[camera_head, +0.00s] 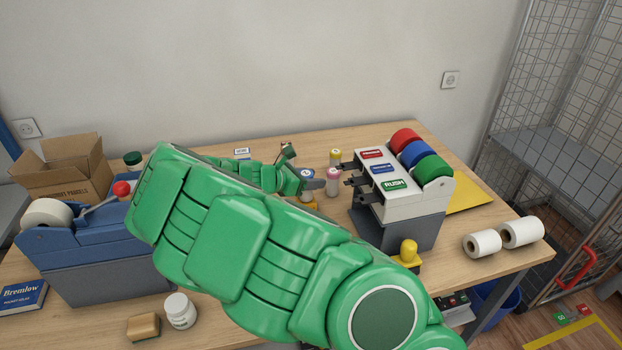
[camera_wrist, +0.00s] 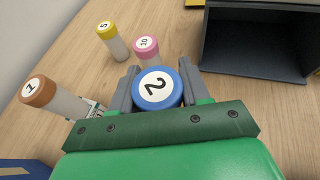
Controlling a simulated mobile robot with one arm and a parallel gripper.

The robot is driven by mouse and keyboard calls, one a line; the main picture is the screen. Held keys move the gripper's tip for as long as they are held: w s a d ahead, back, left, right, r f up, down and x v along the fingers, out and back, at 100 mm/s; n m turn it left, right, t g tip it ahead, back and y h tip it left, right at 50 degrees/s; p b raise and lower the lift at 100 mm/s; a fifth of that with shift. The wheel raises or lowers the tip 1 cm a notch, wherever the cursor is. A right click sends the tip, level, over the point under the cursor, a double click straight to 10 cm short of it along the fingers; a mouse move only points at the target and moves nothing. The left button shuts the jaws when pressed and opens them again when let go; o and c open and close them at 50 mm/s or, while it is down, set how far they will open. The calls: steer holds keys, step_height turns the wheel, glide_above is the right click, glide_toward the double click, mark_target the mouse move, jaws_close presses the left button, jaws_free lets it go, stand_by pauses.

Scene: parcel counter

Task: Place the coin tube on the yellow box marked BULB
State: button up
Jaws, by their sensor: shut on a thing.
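My gripper (camera_wrist: 157,88) is shut on a coin tube with a blue cap (camera_wrist: 157,86) marked 2, seen from above in the wrist view. In the head view my gripper (camera_head: 314,185) is over the middle of the counter, and my green arm covers much of the scene. A small yellow patch (camera_head: 312,206) shows just below the gripper; I cannot tell whether it is the box marked BULB. No BULB lettering is readable in either view. I cannot tell whether the held tube touches anything beneath it.
Coin tubes with yellow (camera_wrist: 106,32), pink (camera_wrist: 145,47) and brown (camera_wrist: 38,92) caps stand nearby. A label dispenser (camera_head: 398,225) with coloured rolls stands to the right. A blue tape dispenser (camera_head: 90,245) and an open carton (camera_head: 65,170) are at the left. White rolls (camera_head: 482,243) lie far right.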

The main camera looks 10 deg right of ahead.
steer(key=shift+f, duration=0.1)
steer(key=o, duration=1.2)
steer(key=v, duration=1.2)
